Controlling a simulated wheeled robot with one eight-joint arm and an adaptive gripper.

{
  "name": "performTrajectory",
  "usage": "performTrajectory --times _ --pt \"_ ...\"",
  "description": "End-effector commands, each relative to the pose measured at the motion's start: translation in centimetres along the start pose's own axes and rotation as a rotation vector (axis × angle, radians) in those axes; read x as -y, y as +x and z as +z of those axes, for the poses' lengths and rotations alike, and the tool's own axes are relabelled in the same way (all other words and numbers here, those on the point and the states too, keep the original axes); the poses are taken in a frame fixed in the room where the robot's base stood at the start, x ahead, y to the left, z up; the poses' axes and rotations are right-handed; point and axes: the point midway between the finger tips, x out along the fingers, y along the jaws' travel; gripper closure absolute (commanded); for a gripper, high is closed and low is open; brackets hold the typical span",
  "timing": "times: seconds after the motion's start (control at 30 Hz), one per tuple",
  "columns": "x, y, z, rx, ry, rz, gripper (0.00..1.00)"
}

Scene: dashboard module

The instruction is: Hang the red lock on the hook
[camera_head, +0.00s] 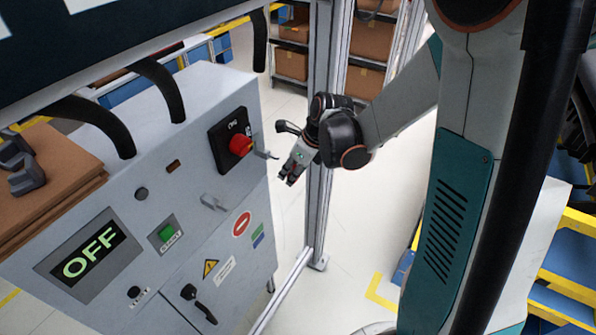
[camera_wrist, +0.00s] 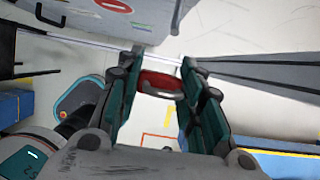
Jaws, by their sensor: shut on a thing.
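The red lock (camera_wrist: 158,80) is between the two fingers of my gripper (camera_wrist: 162,72) in the wrist view. Its red body faces away and its grey shackle shows on the near side. In the head view my gripper (camera_head: 291,179) is shut on the lock, to the right of the grey cabinet and apart from it; only a small bit of red shows there. A small grey hook (camera_head: 212,202) sticks out from the cabinet front, below the red rotary switch (camera_head: 240,145). Another grey hook-like piece (camera_head: 265,153) shows beside that switch, at the cabinet's right edge.
The grey cabinet (camera_head: 190,245) carries an OFF display (camera_head: 90,256), a green button (camera_head: 166,233) and a black handle (camera_head: 198,303). A metal frame post (camera_head: 318,200) stands close behind my gripper. Shelves with boxes are at the back. Clear floor lies right of the post.

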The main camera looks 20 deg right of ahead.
Motion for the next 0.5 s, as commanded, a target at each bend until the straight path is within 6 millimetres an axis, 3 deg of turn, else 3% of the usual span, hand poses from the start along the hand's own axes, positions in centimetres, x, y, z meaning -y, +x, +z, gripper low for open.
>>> performTrajectory --times 0.5 --pt "0.0 1.3 2.5 0.000 -0.001 -0.001 0.91"
